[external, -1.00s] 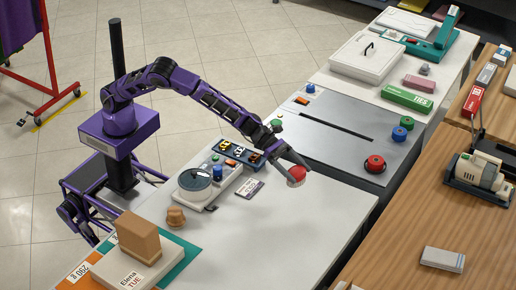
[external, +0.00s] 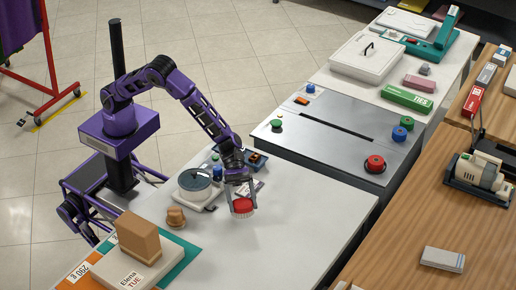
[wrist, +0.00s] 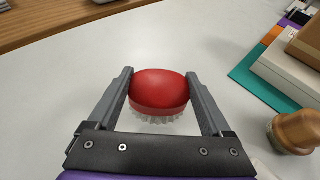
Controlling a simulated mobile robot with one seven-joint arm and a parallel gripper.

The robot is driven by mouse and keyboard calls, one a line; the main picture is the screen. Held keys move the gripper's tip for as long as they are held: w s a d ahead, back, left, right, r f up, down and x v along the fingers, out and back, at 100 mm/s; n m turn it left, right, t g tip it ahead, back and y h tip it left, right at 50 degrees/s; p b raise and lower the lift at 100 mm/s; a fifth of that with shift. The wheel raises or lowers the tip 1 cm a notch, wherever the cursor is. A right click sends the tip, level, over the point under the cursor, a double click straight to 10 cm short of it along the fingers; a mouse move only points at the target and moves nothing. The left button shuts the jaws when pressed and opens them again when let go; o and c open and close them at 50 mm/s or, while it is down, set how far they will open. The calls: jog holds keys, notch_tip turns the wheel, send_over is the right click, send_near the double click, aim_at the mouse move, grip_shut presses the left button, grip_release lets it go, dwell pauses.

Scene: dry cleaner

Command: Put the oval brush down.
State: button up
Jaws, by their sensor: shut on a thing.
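The oval brush (external: 242,206) has a red back and pale bristles pointing down. My gripper (external: 240,193) is shut on it, one finger on each side. In the wrist view the brush (wrist: 159,91) sits between the two grey fingers (wrist: 160,95), red back up and bristles below. It is low over the white counter (external: 300,216); I cannot tell whether the bristles touch the surface.
A wooden knob-like object (external: 176,217) stands left of the brush. A round-topped device (external: 195,183) is behind it. A stacked brown block (external: 138,236) sits at front left. The counter to the right is clear.

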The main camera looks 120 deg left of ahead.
aim_at(243, 210)
jog(key=shift+f, duration=1.8)
jog(key=shift+f+b, duration=0.2)
jog(key=shift+b, duration=0.25)
jog(key=o, duration=1.2)
jog(key=shift+r+p, duration=0.2)
jog(key=shift+p, duration=0.1)
jog(key=v, duration=1.2)
